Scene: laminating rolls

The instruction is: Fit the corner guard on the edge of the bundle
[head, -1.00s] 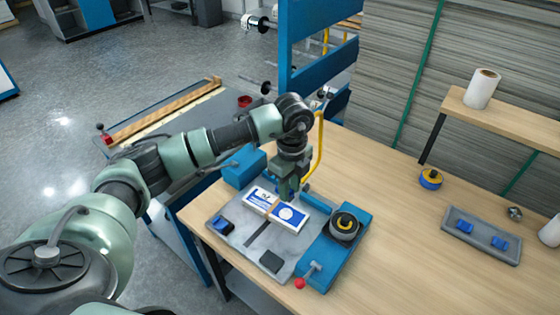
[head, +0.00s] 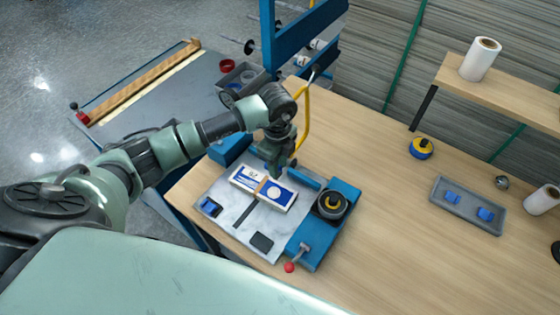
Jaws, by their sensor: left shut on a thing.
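The bundle (head: 247,180) is a flat white and blue pack with a brown band around its middle. It lies on the grey plate (head: 265,221) of the blue bench device. My left gripper (head: 275,172) points down at the bundle's far long edge, close to the band. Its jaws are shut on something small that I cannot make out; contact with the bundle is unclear. Two blue pieces that look like corner guards, one (head: 452,197) and another (head: 486,214), lie in a grey tray (head: 468,221) at the right. My right gripper is not in view.
A black and yellow roll (head: 331,205) and a red-knobbed lever (head: 290,267) are on the device's right side. A yellow curved bar (head: 304,120) rises behind my gripper. A yellow and blue tape roll (head: 422,147) stands farther right. The wooden bench (head: 375,235) between device and tray is clear.

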